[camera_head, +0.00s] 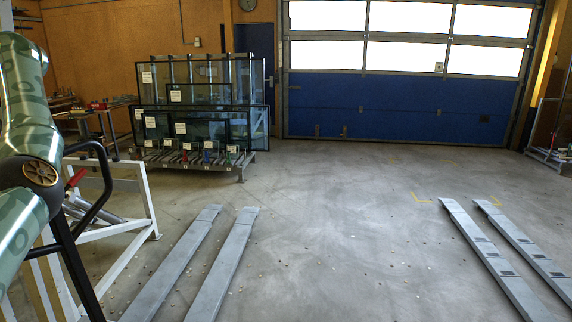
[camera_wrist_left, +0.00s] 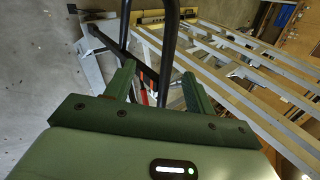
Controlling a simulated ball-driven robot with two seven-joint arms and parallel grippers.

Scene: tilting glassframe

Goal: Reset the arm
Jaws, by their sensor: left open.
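My left arm (camera_head: 28,130) comes in at the left edge of the head view, beside the black tubular handle (camera_head: 100,205) of a white metal frame (camera_head: 148,200). My left gripper is not clearly seen there. In the left wrist view my left gripper (camera_wrist_left: 158,84) is open, with its two green fingers apart. The black handle (camera_wrist_left: 168,45) shows between and beyond the fingers. I cannot tell whether it touches them. A red lever (camera_head: 76,178) on the frame also shows between the fingers in the wrist view (camera_wrist_left: 144,97). My right gripper is in neither view.
A rack with glass panes (camera_head: 205,100) stands at the back. Two long grey rails (camera_head: 225,262) lie on the floor ahead, and two more (camera_head: 490,250) lie at the right. The floor between is mostly clear, before a blue garage door (camera_head: 400,107).

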